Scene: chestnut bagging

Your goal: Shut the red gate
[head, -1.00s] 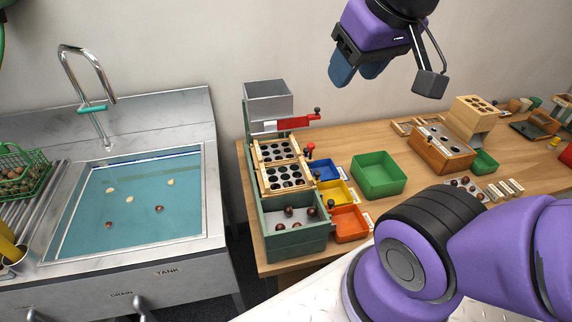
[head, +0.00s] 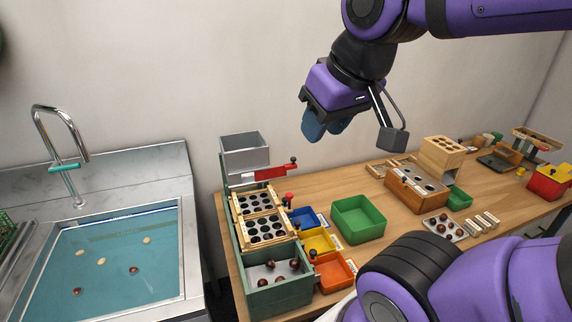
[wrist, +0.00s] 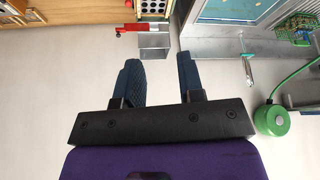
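The red gate (head: 268,173) is a flat red slide under the grey hopper (head: 243,152) at the top of the green sorting stand. In the wrist view the red gate (wrist: 133,28) shows near the top edge, beside the grey hopper (wrist: 154,47). My gripper (head: 325,126) is in the air, above and to the right of the gate, touching nothing. In the wrist view its blue fingers (wrist: 160,75) are apart with nothing between them.
Below the hopper are wooden sieve trays (head: 262,230) and a green bin (head: 276,296) with chestnuts. Blue (head: 309,218), yellow and orange boxes stand beside them. A green tray (head: 358,218) and a wooden block (head: 416,193) are further right. A water tank (head: 110,255) with a tap is left.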

